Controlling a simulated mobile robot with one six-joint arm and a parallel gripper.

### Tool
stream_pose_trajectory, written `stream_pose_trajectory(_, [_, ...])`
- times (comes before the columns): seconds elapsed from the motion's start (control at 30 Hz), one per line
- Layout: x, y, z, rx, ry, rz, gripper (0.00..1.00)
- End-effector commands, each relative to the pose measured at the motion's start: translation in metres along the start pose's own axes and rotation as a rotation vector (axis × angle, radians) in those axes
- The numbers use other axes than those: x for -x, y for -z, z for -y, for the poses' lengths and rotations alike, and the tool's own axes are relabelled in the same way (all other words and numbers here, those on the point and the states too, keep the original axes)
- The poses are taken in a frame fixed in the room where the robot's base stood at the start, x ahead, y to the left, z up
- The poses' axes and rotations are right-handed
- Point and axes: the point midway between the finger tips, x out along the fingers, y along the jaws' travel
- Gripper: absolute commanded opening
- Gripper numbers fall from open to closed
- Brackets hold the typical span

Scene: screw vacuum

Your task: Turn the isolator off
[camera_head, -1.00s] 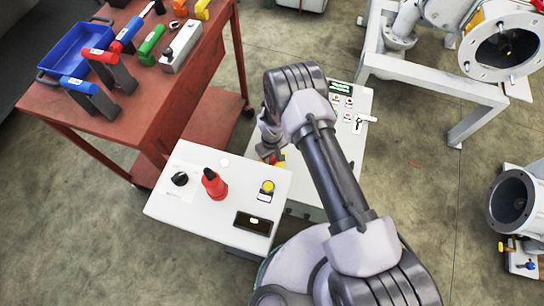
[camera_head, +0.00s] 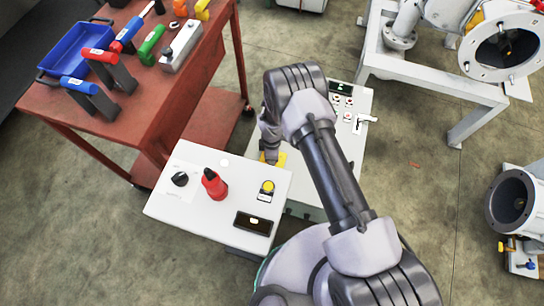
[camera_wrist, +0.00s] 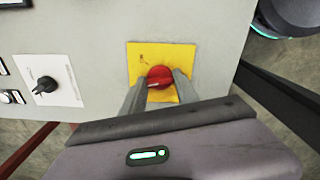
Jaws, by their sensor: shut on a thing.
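The isolator is a red rotary knob (camera_wrist: 160,76) on a square yellow plate (camera_wrist: 143,56), fixed to a light grey cabinet (camera_wrist: 215,30). In the wrist view my gripper (camera_wrist: 159,84) has one finger on each side of the knob and is shut on it. The knob's marked end points left in that view. In the head view the yellow plate (camera_head: 280,160) shows partly beside my gripper (camera_head: 268,150); the red knob is hidden there by my gripper.
A black selector switch (camera_wrist: 45,85) sits left on the cabinet. In the head view a dark display (camera_head: 341,88) and a white-handled part (camera_head: 365,119) are on the cabinet top. A white control box (camera_head: 215,215) with a red knob (camera_head: 214,184) stands in front. A red workbench (camera_head: 150,85) is left.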

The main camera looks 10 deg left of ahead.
Motion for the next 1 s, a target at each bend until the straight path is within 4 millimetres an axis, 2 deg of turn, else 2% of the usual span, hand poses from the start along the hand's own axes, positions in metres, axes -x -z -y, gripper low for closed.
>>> stream_pose_trajectory(0.5, [0.0002, 0.0001, -0.0001, 0.397, 0.000, 0.000, 0.00])
stream_pose_trajectory(1.0, [0.0002, 0.0001, -0.0002, 0.530, 0.000, 0.000, 0.00])
